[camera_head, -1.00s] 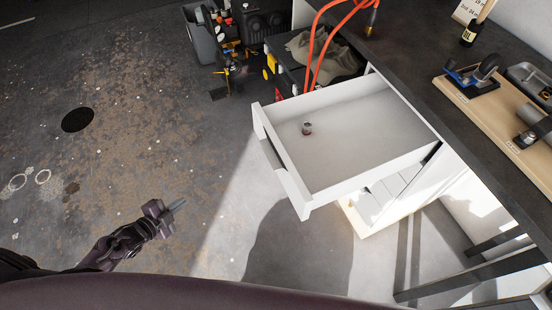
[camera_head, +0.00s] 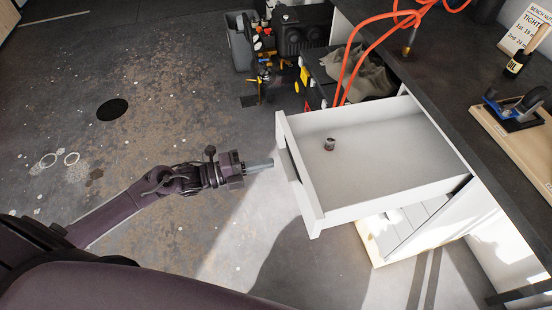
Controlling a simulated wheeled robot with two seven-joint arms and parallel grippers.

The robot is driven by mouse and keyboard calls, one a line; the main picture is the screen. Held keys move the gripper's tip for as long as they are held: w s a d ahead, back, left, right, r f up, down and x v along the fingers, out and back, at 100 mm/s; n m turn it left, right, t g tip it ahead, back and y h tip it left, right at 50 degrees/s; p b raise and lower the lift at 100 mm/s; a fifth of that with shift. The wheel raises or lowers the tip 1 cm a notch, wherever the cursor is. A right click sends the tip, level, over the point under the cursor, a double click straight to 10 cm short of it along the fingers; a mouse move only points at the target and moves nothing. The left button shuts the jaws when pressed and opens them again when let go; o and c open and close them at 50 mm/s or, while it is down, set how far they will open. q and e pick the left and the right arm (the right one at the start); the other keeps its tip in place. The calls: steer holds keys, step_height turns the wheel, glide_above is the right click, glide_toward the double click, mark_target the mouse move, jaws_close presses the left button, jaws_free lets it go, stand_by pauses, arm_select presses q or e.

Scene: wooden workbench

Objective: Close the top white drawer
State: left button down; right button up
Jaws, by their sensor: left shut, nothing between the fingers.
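The top white drawer (camera_head: 390,145) is pulled well out from under the dark workbench. Its front panel (camera_head: 300,181) faces left, toward my left arm. A small metal cylinder (camera_head: 329,144) stands inside on the drawer floor. My left gripper (camera_head: 270,163) is shut and empty, pointing right. Its fingertips are just left of the front panel, close to it; a small gap seems to remain. My right gripper is out of view.
The dark benchtop (camera_head: 446,82) runs along the right, with a wooden tool board (camera_head: 513,140) on it. Orange hose (camera_head: 372,45) hangs over the bench edge behind the drawer. A grey bin (camera_head: 240,41) and tools stand on the floor at the back. Floor left of the drawer is open.

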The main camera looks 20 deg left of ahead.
arm_select(q)
steer(key=x, duration=0.3)
steer(key=shift+w+d+p, duration=0.15)
steer(key=shift+d+p, duration=0.05)
steer(key=shift+p, duration=0.1)
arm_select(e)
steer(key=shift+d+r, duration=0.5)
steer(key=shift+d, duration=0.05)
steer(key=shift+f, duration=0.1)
